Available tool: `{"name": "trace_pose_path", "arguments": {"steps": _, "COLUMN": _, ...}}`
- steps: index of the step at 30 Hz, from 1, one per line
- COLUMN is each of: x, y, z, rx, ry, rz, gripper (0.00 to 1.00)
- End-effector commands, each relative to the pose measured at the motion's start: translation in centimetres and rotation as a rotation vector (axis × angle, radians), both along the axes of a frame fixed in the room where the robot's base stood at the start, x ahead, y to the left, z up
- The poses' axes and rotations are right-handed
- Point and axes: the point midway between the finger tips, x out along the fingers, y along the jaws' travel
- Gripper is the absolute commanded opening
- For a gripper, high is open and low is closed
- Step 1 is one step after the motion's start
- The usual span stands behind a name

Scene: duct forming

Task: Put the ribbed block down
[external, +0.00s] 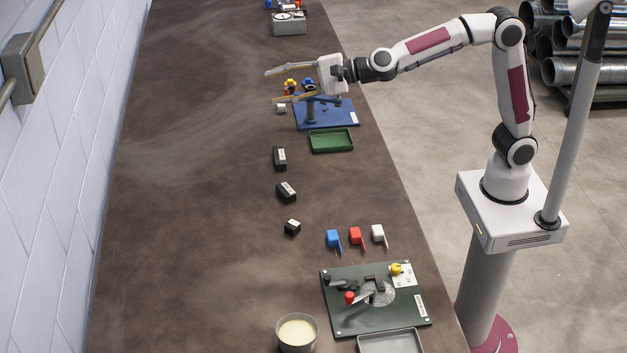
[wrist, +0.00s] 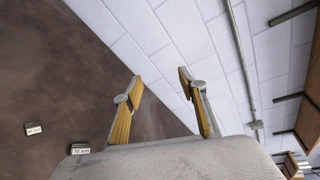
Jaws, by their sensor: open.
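My gripper (external: 270,86) is open above the table, beside the blue fixture plate, its fingers pointing left toward the wall. In the wrist view, nothing shows between its spread yellow-padded fingers (wrist: 160,82). Three black blocks with white labels lie on the table: one (external: 279,158) beside the green tray, a second (external: 286,191) nearer the camera, and a smaller one (external: 292,227) nearer still. I cannot tell whether any of them is ribbed. Two labelled blocks show in the wrist view, one at far left (wrist: 34,129) and one (wrist: 80,148) partly hidden by my gripper.
The blue plate (external: 345,117) carries a post, with a small white piece (external: 281,108) beside it. A green tray (external: 331,141) lies below it. Blue (external: 333,238), red (external: 356,236) and white (external: 378,234) hooked pieces stand above a dark green fixture (external: 345,320). The table's left side is clear.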

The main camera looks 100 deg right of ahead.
Motion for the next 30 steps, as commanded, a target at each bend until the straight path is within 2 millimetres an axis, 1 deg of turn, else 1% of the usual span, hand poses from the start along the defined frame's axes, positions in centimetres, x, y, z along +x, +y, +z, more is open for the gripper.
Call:
{"name": "trace_pose_path", "arguments": {"steps": 1, "x": -1.3, "y": 0.7, "z": 0.5, "rx": -0.049, "ry": 0.016, "rz": 0.044, "gripper": 0.41}}
{"name": "trace_pose_path", "arguments": {"steps": 2, "x": -1.9, "y": 1.1, "z": 0.6, "rx": -0.081, "ry": 0.027, "rz": 0.071, "gripper": 0.41}}
{"name": "trace_pose_path", "arguments": {"steps": 7, "x": -6.0, "y": 3.3, "z": 0.6, "rx": -0.261, "ry": 0.091, "rz": 0.223, "gripper": 0.41}}
{"name": "trace_pose_path", "arguments": {"steps": 14, "x": -12.4, "y": 5.5, "z": -0.7, "rx": -0.511, "ry": 0.180, "rz": 0.424, "gripper": 0.41}}
{"name": "trace_pose_path", "arguments": {"steps": 18, "x": -16.7, "y": 6.4, "z": -2.0, "rx": -0.664, "ry": 0.235, "rz": 0.543, "gripper": 0.41}}
{"name": "trace_pose_path", "arguments": {"steps": 22, "x": -20.8, "y": 6.8, "z": -3.7, "rx": -0.806, "ry": 0.288, "rz": 0.653, "gripper": 0.41}}
{"name": "trace_pose_path", "arguments": {"steps": 29, "x": -28.5, "y": 6.7, "z": -7.3, "rx": -1.048, "ry": 0.390, "rz": 0.848, "gripper": 0.41}}
{"name": "trace_pose_path", "arguments": {"steps": 30, "x": -29.8, "y": 6.5, "z": -8.0, "rx": -1.089, "ry": 0.408, "rz": 0.881, "gripper": 0.41}}
